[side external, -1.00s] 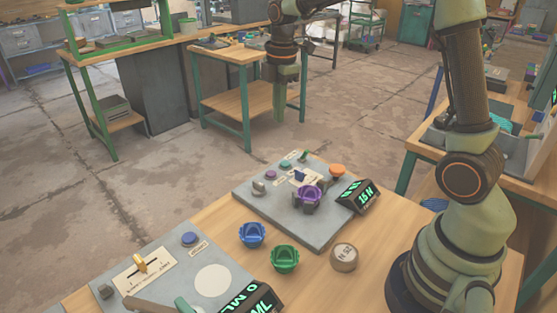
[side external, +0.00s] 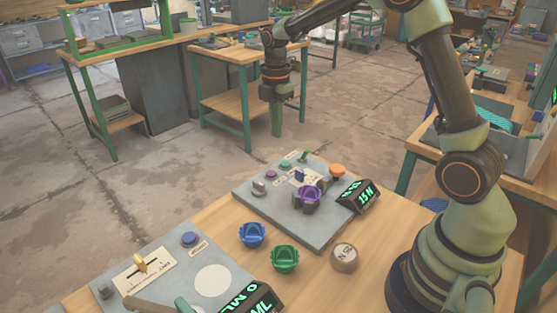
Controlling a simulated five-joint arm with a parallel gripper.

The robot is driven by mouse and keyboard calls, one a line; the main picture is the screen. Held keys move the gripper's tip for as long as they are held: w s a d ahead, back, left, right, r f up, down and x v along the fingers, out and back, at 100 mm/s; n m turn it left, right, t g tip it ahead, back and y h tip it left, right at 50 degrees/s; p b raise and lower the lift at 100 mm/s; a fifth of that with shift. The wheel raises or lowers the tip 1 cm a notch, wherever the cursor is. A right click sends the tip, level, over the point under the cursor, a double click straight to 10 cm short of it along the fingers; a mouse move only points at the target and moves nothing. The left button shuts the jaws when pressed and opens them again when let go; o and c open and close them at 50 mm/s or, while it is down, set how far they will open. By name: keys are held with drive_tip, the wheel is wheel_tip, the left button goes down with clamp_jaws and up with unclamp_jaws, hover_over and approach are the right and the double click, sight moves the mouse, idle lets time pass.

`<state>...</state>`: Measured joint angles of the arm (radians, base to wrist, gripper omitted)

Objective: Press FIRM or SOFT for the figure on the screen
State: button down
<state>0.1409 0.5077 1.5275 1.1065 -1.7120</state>
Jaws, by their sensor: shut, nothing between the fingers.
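My gripper (side external: 277,128) is shut and empty, pointing down in the air above the far side of the rear grey plate (side external: 315,238). A black screen (side external: 358,196) at that plate's right edge shows green characters that look like "15 N". On the plate are an orange button (side external: 337,170), a purple button (side external: 271,175), a green lever (side external: 303,156), a grey knob (side external: 259,188) and a purple cup-shaped piece (side external: 309,196). Small labels are too small to read, so I cannot tell which control is FIRM or SOFT.
A blue cup (side external: 252,234), a green cup (side external: 285,258) and a round weight (side external: 344,257) stand on the wooden table. A front-left grey plate (side external: 165,240) carries a slider, a blue button (side external: 189,239) and another screen (side external: 252,301), partly cut off.

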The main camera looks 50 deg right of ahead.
sight(277, 177)
wheel_tip(277, 177, down, 11)
drive_tip(key=shift+f, duration=0.2)
idle(0.4)
drive_tip(key=shift+s+f, duration=0.1)
drive_tip(key=shift+f, duration=0.9)
wheel_tip(277, 177, up, 16)
drive_tip(key=w, duration=0.1)
drive_tip(key=shift+f, duration=0.25)
